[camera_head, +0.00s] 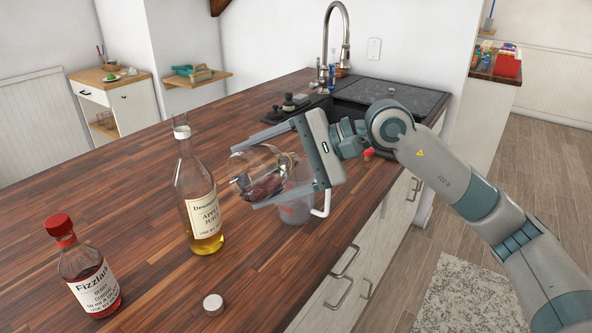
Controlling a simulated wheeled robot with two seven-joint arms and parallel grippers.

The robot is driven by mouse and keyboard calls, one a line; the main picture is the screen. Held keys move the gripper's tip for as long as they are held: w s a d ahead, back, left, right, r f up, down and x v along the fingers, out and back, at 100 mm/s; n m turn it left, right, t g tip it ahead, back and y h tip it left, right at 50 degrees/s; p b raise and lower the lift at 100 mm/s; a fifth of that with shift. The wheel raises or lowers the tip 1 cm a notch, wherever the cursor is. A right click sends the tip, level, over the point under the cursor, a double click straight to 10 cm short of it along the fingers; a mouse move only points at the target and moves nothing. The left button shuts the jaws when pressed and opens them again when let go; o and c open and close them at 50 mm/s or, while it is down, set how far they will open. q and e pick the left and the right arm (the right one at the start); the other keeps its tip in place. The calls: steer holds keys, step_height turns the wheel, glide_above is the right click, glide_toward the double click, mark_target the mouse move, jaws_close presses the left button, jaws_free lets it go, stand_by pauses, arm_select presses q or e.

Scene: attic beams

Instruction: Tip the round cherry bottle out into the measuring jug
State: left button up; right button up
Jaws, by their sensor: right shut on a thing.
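My right gripper (262,169) is shut on a clear round bottle (244,166) and holds it tilted above the counter. Dark reddish contents show inside the bottle, but reflections and the gripper's fingers make its neck and mouth hard to make out. The clear measuring jug (296,212), with a white handle (326,199), stands on the counter just below and to the right of the bottle. The gripper partly hides the jug, and I cannot tell whether liquid is running into it. My left gripper is out of view.
An apple juice bottle (207,213) stands close left of the held bottle. A red-capped Fizzlark bottle (95,287) stands at the front left. A small round cap (213,304) lies near the front. The sink and tap (337,45) are behind. The counter's left part is clear.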

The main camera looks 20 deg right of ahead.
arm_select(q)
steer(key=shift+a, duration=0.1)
arm_select(e)
steer(key=shift+r, duration=0.1)
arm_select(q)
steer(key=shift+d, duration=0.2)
arm_select(e)
steer(key=shift+d+r, duration=0.1)
steer(key=shift+r, duration=0.05)
stand_by(0.4)
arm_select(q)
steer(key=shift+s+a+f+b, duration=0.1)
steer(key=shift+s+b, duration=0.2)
arm_select(e)
steer(key=shift+w+r+y, duration=0.1)
steer(key=shift+y, duration=0.2)
steer(key=shift+r, duration=0.1)
arm_select(q)
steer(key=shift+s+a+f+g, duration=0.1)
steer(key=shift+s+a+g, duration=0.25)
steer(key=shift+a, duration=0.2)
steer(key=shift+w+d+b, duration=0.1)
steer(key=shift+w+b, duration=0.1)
steer(key=shift+b, duration=0.15)
arm_select(e)
steer(key=shift+w+d+r+m, duration=0.1)
steer(key=shift+d+r+m, duration=0.05)
steer(key=shift+m, duration=0.15)
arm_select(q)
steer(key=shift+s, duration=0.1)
